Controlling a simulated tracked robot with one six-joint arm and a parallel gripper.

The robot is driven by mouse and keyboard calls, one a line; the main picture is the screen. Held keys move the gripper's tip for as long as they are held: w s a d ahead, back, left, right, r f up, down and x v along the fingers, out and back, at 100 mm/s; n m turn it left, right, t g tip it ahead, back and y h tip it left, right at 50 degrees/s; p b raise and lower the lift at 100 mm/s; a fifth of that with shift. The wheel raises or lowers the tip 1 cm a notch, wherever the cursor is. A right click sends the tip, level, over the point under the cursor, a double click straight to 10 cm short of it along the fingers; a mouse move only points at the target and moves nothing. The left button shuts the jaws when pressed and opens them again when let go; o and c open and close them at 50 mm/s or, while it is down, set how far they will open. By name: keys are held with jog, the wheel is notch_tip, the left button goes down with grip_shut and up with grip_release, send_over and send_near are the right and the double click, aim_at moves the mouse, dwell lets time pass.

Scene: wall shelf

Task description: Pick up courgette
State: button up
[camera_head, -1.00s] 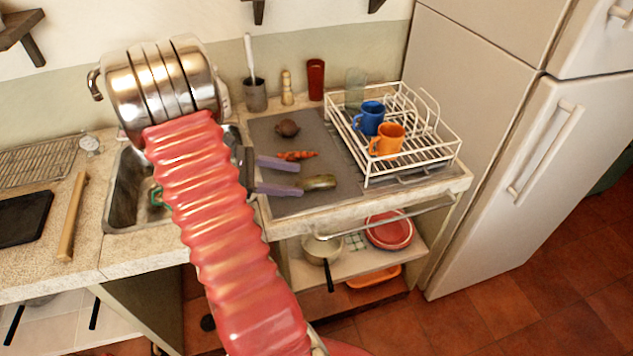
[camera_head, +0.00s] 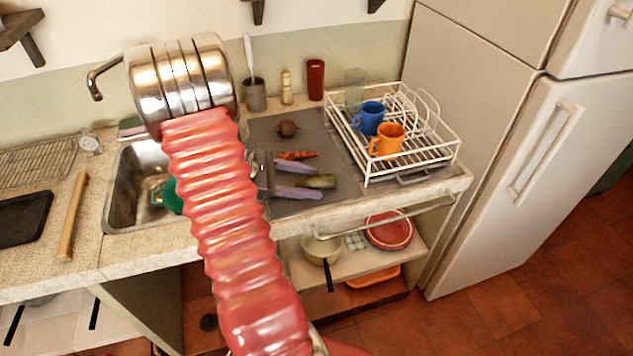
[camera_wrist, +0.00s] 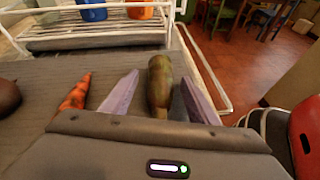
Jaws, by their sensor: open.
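The dark green courgette (camera_head: 323,182) lies on the grey mat on the counter, and it also shows in the wrist view (camera_wrist: 160,84). My gripper (camera_head: 318,180) is open, with its two lavender fingers on either side of the courgette. In the wrist view the courgette lies lengthwise between the fingers of my gripper (camera_wrist: 159,78), with a visible gap on the left and a narrower one on the right. Its near end is close to the gripper's palm. I cannot tell whether a finger touches it.
An orange carrot (camera_head: 297,155) lies just beside the left finger in the wrist view. A dark round vegetable (camera_head: 288,129) sits farther back. A white dish rack (camera_head: 432,147) with a blue mug (camera_head: 369,118) and an orange mug (camera_head: 386,140) stands to the right.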

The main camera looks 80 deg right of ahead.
aim_at(307, 179)
jog(key=shift+c, duration=0.6)
jog(key=c, duration=1.1)
jog(key=shift+o, duration=0.2)
jog(key=shift+r, duration=0.2)
notch_tip(307, 179, up, 10)
jog(key=shift+f, duration=0.15)
